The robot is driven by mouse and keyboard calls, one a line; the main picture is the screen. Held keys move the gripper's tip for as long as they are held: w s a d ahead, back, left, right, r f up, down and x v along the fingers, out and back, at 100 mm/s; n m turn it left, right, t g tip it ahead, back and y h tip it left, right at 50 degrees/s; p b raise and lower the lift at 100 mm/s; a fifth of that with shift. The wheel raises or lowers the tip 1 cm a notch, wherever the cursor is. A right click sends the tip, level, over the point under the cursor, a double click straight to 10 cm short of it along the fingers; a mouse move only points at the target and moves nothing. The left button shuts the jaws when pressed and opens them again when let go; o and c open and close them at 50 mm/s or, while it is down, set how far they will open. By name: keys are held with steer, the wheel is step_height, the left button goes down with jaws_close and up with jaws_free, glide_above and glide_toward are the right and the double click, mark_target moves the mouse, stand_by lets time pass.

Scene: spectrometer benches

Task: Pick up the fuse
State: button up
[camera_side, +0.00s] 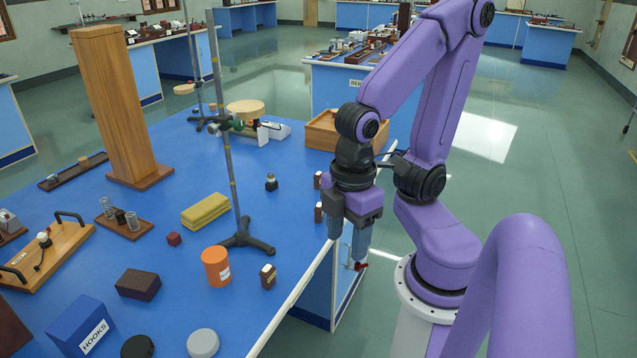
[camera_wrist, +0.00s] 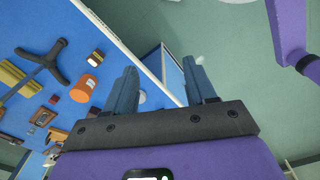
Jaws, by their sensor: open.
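My gripper (camera_side: 347,246) is open and empty, pointing down beside the right edge of the blue bench; it also shows in the wrist view (camera_wrist: 160,72), with bench side and floor between its fingers. I cannot tell for sure which small item is the fuse. A small dark block with a pale face (camera_side: 268,276) stands near the bench edge, right of an orange cylinder (camera_side: 216,267). Two similar small blocks (camera_side: 318,180) (camera_side: 319,212) stand by the edge, left of my gripper. The orange cylinder shows in the wrist view (camera_wrist: 83,88) left of the fingers.
A metal stand (camera_side: 245,236) rises from the blue bench (camera_side: 195,289). Yellow bars (camera_side: 205,211), a small red cube (camera_side: 174,239), a dark brown block (camera_side: 138,284) and a blue box marked HOOKS (camera_side: 82,326) lie around it. A wooden tray (camera_side: 325,130) stands behind my gripper.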

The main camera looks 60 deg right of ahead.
steer(key=shift+c, duration=0.2)
steer(key=n, duration=0.5)
glide_above(267, 268)
step_height(267, 268, down, 7)
step_height(267, 268, down, 11)
steer(key=shift+d+r, duration=0.1)
steer(key=shift+r, duration=0.05)
steer(key=shift+f, duration=3.1)
jaws_close()
